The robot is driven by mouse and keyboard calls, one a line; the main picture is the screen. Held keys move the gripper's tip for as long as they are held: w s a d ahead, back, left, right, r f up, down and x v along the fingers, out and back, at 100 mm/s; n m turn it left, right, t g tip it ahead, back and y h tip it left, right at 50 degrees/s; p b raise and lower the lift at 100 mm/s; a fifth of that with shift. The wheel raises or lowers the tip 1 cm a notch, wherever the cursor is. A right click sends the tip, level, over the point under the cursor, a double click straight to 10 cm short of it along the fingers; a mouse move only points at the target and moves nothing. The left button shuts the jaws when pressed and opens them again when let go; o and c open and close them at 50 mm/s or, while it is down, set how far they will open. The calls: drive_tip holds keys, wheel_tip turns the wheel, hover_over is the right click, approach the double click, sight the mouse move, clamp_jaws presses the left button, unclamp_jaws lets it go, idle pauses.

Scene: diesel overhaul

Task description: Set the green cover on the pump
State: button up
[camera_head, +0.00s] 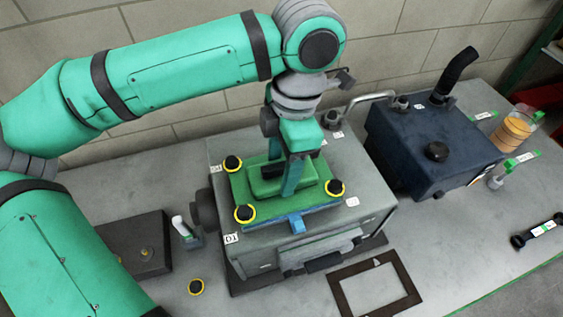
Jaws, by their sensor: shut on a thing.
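The green cover (258,207) is a flat plate with a raised block in its middle. It lies over the top of the grey pump housing (220,215), with a blue layer (297,224) showing under its front edge. My gripper (289,184) points down and is shut on the raised block. Black knobs with yellow rings show at three corners of the cover: back left (233,163), front left (244,214) and front right (335,188). The back right corner is hidden by my gripper. I cannot tell whether the cover touches the blue layer all around.
A loose yellow-ringed black knob (196,287) lies on the bench. A dark box (140,250) and a white-topped bottle (181,227) stand left of the pump. A dark blue tank (400,140) stands right. A dark frame (345,300) lies in front. The right bench is partly clear.

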idle(0.3)
drive_tip(key=o, duration=1.4)
drive_tip(key=shift+c, duration=0.2)
drive_tip(key=shift+r, duration=0.1)
drive_tip(key=r, duration=0.7)
drive_tip(key=d+r, duration=0.1)
drive_tip(key=r, duration=0.2)
drive_tip(key=shift+w+d+r, duration=0.1)
drive_tip(key=shift+w+r, duration=0.1)
drive_tip(key=shift+r, duration=0.1)
